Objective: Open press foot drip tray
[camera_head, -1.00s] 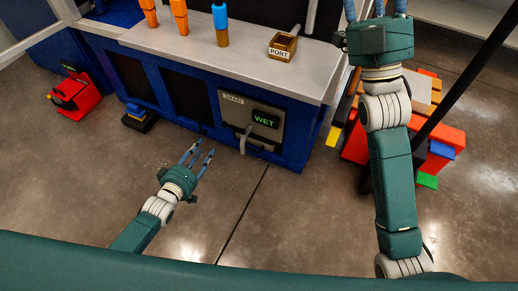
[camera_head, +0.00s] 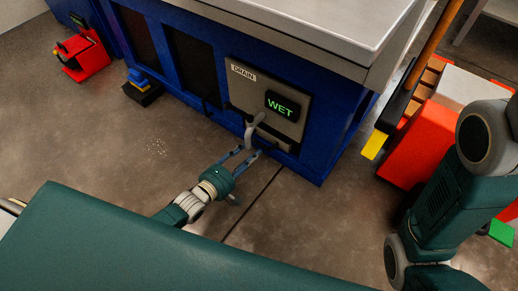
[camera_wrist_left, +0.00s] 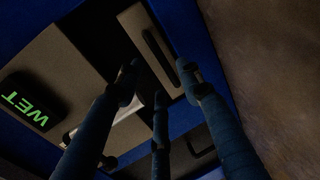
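A grey panel marked DRAIN (camera_head: 240,95) with a green WET display (camera_head: 283,105) is on the blue cabinet front (camera_head: 325,150). A curved grey spout or handle (camera_head: 251,128) hangs from its lower part, beside a dark slot. In the left wrist view the display (camera_wrist_left: 27,103) is at the left, and a beige plate with a dark slot (camera_wrist_left: 146,28) lies beyond the fingers. I cannot tell for sure which part is the drip tray. My left gripper (camera_head: 242,153) is open, its blue fingers spread just below the spout; contact is unclear. My right gripper is out of view.
A black block with blue and yellow parts (camera_head: 143,88) sits on the floor left of the gripper. A red item (camera_head: 82,60) stands farther left. The concrete floor in front is open.

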